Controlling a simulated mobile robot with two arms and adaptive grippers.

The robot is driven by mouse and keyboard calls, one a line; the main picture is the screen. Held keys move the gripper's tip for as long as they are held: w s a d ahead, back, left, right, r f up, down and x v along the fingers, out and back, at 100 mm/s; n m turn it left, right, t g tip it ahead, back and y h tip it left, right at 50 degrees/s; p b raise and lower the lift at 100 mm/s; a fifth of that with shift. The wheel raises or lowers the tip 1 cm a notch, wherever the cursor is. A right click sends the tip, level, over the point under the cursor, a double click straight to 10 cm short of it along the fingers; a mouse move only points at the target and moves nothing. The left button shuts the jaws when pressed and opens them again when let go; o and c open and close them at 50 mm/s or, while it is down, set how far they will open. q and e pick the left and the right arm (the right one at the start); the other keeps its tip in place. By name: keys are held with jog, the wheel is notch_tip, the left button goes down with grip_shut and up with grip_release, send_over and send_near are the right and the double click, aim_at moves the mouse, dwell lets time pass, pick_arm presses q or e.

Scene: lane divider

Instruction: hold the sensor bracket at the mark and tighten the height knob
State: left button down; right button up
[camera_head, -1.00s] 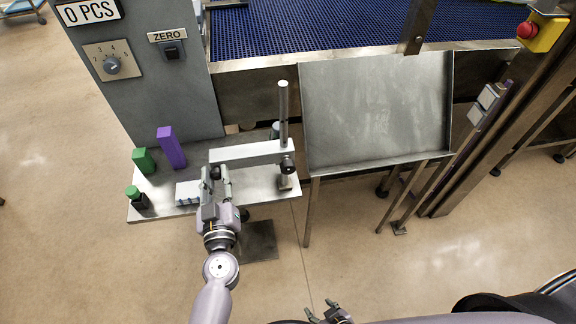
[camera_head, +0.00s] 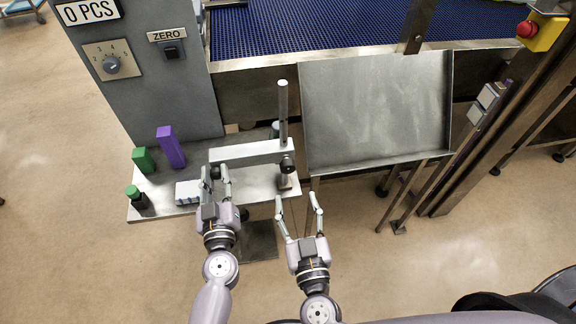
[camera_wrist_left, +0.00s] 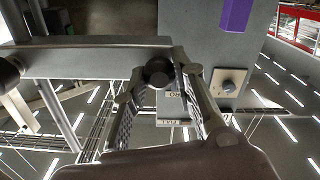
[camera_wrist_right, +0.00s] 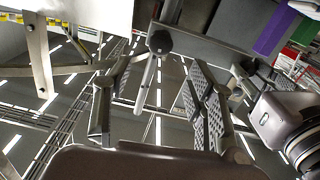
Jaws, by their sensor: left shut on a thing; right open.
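The sensor bracket (camera_head: 248,153) is a flat grey bar that runs level from the upright post (camera_head: 283,112). My left gripper (camera_head: 215,174) is shut on the bracket's left end, where a dark round part (camera_wrist_left: 160,72) sits between its fingers. The dark height knob (camera_head: 287,165) is at the post end of the bracket; it also shows at the left of the left wrist view (camera_wrist_left: 11,71) and ahead in the right wrist view (camera_wrist_right: 160,42). My right gripper (camera_head: 298,200) is open and empty, in front of the knob and apart from it. I cannot make out the mark.
A green block (camera_head: 144,160), a purple block (camera_head: 170,147), a green-capped bottle (camera_head: 136,197) and a pale box (camera_head: 188,193) stand on the metal shelf (camera_head: 165,211) to the left. A steel tray (camera_head: 375,110) stands close on the right. Bare floor lies in front.

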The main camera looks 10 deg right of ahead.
aim_at(289, 170)
jog(key=w, duration=1)
jog(key=shift+w, duration=0.4)
jog(key=shift+c, duration=0.2)
jog(key=c, duration=1.1)
jog(key=shift+c, duration=0.2)
jog(key=shift+m, duration=0.4)
